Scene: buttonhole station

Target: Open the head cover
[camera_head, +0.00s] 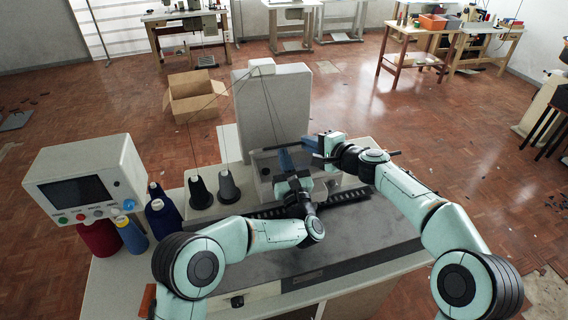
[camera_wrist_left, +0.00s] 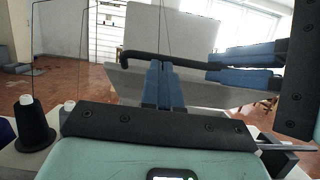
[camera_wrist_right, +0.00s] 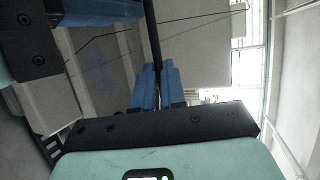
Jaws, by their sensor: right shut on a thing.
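The head cover (camera_head: 263,163) is a grey, see-through panel on the machine head; it shows tilted in the left wrist view (camera_wrist_left: 205,92). A black bar handle (camera_wrist_left: 150,58) runs along its edge. My right gripper (camera_head: 310,143) comes in from the right, its blue fingers shut on the bar; the bar also runs up from between its fingers in the right wrist view (camera_wrist_right: 152,35). My left gripper (camera_head: 284,160) is just left of it, blue fingers together and pointing up near the bar in the left wrist view (camera_wrist_left: 162,68). Whether these fingers touch the cover is unclear.
A control box with a screen (camera_head: 76,190) stands at the left. Dark thread cones (camera_head: 199,190) stand between it and the machine. A tall light panel (camera_head: 273,112) rises behind the head. The front of the table (camera_head: 350,240) is largely clear.

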